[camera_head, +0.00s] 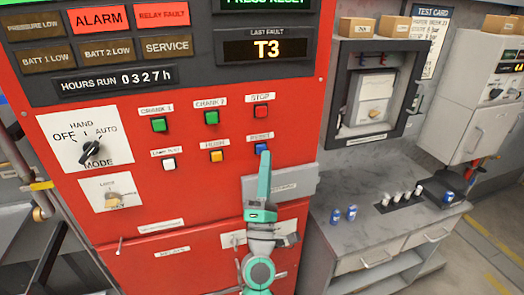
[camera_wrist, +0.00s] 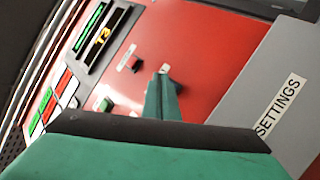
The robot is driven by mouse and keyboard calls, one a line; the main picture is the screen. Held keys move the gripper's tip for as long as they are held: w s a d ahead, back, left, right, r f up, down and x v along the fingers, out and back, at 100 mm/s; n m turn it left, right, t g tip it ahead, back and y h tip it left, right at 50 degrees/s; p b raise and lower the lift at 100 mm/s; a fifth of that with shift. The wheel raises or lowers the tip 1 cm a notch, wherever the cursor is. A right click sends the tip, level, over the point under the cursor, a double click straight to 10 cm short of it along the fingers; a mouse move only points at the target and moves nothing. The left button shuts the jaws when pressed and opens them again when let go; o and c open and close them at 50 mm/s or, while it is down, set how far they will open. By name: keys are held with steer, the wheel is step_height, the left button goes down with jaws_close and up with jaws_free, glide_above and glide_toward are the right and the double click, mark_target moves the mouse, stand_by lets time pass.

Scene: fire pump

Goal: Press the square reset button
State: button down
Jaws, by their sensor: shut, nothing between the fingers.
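The blue square reset button (camera_head: 261,147) is at the right end of the lower button row on the red panel (camera_head: 200,190), under a white label that reads RESET. My gripper (camera_head: 264,157) is shut and empty, its fingertips at the lower edge of the reset button. I cannot tell whether they touch it.
A grey settings box (camera_head: 292,182) juts out at the lower right, close to my gripper. The ALARM lamp (camera_head: 98,18) is lit; the fault display (camera_head: 266,48) reads T3.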

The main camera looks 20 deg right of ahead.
steer(key=shift+w+a, duration=0.1)
steer(key=shift+w, duration=0.05)
steer(key=shift+w, duration=0.2)
steer(key=shift+w, duration=0.5)
stand_by(0.4)
steer(key=shift+w+a, duration=0.1)
steer(key=shift+a, duration=0.05)
steer(key=shift+d, duration=0.2)
steer(key=shift+s, duration=0.2)
steer(key=shift+s+a, duration=0.15)
steer(key=shift+s, duration=0.65)
